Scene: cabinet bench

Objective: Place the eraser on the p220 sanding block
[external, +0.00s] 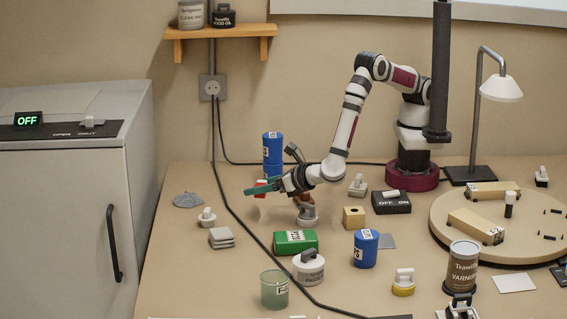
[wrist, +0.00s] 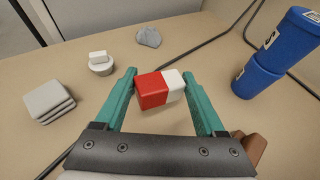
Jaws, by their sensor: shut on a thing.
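The eraser (wrist: 158,90), a red and white block, sits between the teal fingertips of my gripper (wrist: 160,86) in the wrist view, touching both. My gripper (external: 262,188) is shut on it; in the external view only a bit of red shows there, above the left part of the bench. Two tan blocks with white labels lie on the round turntable at right, one at the front (external: 475,226) and one at the back (external: 493,191). They may be sanding blocks, but their labels are too small to read, so I cannot tell which is p220.
Stacked blue cans (external: 272,150) stand close behind my gripper. A green box (external: 296,242), white tub (external: 309,269), blue can (external: 366,249) and wooden cube (external: 354,217) stand between it and the turntable (external: 445,240). A varnish can (external: 462,268) and a lamp (external: 501,88) flank the turntable.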

